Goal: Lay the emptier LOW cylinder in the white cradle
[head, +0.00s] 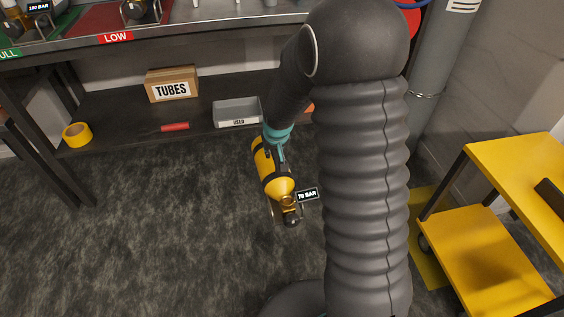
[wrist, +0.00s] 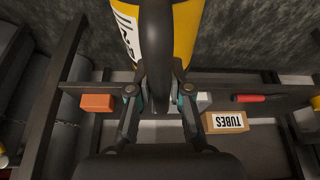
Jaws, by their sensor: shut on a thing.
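My gripper (head: 277,137) is shut on a yellow cylinder with black bands (head: 272,174), tagged 70 BAR. It hangs tilted in open air in front of the bench, valve end down and towards me. In the wrist view my gripper (wrist: 158,94) closes around a black part in front of the yellow cylinder body (wrist: 188,28). Another cylinder (head: 141,10) is partly in view on the red LOW mat (head: 88,20) on the bench top; its reading is not visible. I cannot make out a white cradle in either view.
The lower shelf holds a TUBES box (head: 172,84), a grey USED bin (head: 237,112), a red stick (head: 175,127) and yellow tape (head: 77,134). A 180 BAR tag (head: 38,7) shows at the green FULL mat. A yellow cart (head: 500,262) stands right. The floor at left is clear.

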